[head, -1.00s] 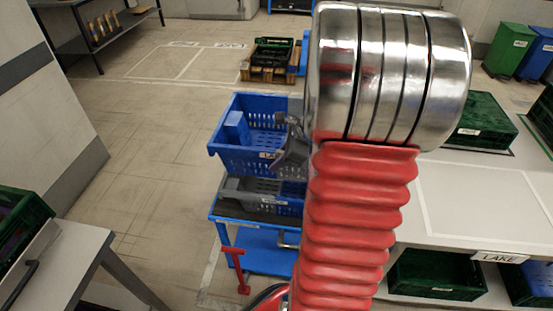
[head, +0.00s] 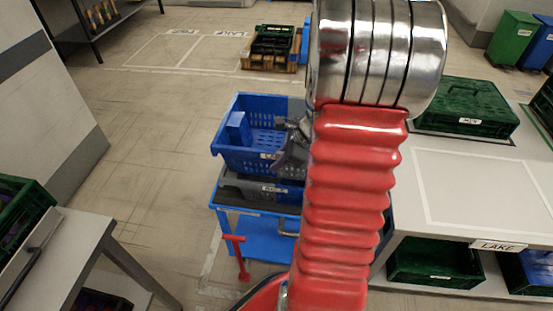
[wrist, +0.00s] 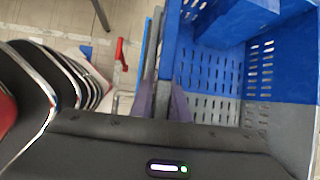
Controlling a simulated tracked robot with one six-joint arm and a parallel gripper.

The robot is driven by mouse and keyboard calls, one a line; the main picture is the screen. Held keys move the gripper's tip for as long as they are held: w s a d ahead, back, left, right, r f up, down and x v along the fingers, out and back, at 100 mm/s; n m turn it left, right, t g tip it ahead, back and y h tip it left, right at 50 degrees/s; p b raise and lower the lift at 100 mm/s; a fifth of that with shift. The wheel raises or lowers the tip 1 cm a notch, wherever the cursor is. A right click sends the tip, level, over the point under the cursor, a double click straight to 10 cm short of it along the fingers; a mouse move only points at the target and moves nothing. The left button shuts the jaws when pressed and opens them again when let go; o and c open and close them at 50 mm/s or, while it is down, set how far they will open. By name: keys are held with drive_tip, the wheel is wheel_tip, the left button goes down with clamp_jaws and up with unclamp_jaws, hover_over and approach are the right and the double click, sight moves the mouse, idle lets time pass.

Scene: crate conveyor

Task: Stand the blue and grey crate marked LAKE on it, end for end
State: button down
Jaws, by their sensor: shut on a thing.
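The blue and grey crate (head: 228,160) is level in the head view, with a blue block (head: 238,130) inside. Its label is partly hidden by my arm. It is right above a lower crate (head: 235,187), grey on its visible side, on a blue cart. Almost no gap shows between the crates; I cannot tell whether the upper one is fully seated. My gripper (head: 287,155) is shut on the upper crate's wall at its right. In the wrist view the fingers (wrist: 164,105) pinch this wall, and the crate (wrist: 210,68) is blue with a grey part.
The blue cart (head: 250,236) has a red handle (head: 238,257) at its front. A white table (head: 430,165) at the right holds a closed green crate (head: 470,108); a LAKE sign (head: 499,246) is on its edge. Another table (head: 60,258) stands at the left. Floor left of the cart is clear.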

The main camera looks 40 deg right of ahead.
drive_tip(key=shift+f, duration=0.95)
drive_tip(key=c, duration=1.6)
unclamp_jaws()
drive_tip(key=v, duration=1.3)
drive_tip(key=shift+s+r, duration=0.1)
drive_tip(key=shift+r, duration=0.2)
